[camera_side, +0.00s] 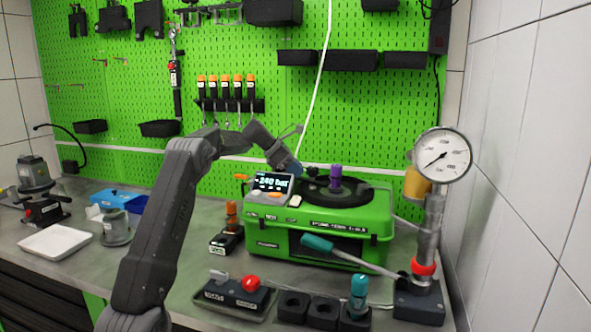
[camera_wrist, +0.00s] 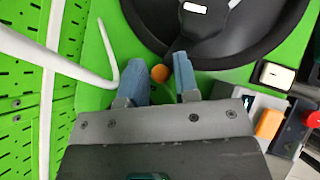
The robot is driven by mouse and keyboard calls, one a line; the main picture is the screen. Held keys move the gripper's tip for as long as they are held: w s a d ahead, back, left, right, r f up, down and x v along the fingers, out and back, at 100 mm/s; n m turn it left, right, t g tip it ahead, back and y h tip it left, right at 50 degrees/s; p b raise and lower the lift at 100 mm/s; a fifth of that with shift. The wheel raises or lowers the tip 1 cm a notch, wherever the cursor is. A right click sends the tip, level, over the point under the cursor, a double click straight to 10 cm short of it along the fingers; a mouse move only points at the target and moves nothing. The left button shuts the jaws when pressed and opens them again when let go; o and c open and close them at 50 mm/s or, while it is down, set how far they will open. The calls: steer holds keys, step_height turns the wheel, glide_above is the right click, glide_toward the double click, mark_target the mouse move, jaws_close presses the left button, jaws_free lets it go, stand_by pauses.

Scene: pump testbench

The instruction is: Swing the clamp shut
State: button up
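The green pump testbench (camera_side: 318,240) stands on the bench with a black round recess (camera_wrist: 265,45) in its top. A dark arm (camera_wrist: 213,40) lies across the recess in the wrist view; it looks like the clamp, but I cannot tell how far it is swung. A purple cylinder (camera_side: 336,176) stands upright over the recess in the side view. My gripper (camera_wrist: 160,76) is at the testbench's back left, behind the display. Its blue fingers are apart, with a small orange knob (camera_wrist: 159,73) showing in the gap. Contact with the knob is unclear.
The display (camera_side: 272,184) and its buttons stand at the testbench's left. A white hose (camera_wrist: 65,50) curves close beside my gripper. A pressure gauge (camera_side: 442,156) stands at the right, with a teal-handled lever (camera_side: 350,258) across the front. The green pegboard (camera_side: 360,110) rises behind.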

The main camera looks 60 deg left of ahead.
jaws_close()
steer(key=shift+s+d+n+y, duration=0.2)
steer(key=shift+s+n+y, duration=0.15)
steer(key=shift+n+y, duration=0.25)
steer(key=shift+o, duration=1.6)
jaws_free()
steer(key=v, duration=1.3)
steer(key=shift+s+r, duration=0.2)
steer(key=shift+s, duration=0.2)
steer(key=shift+a, duration=0.1)
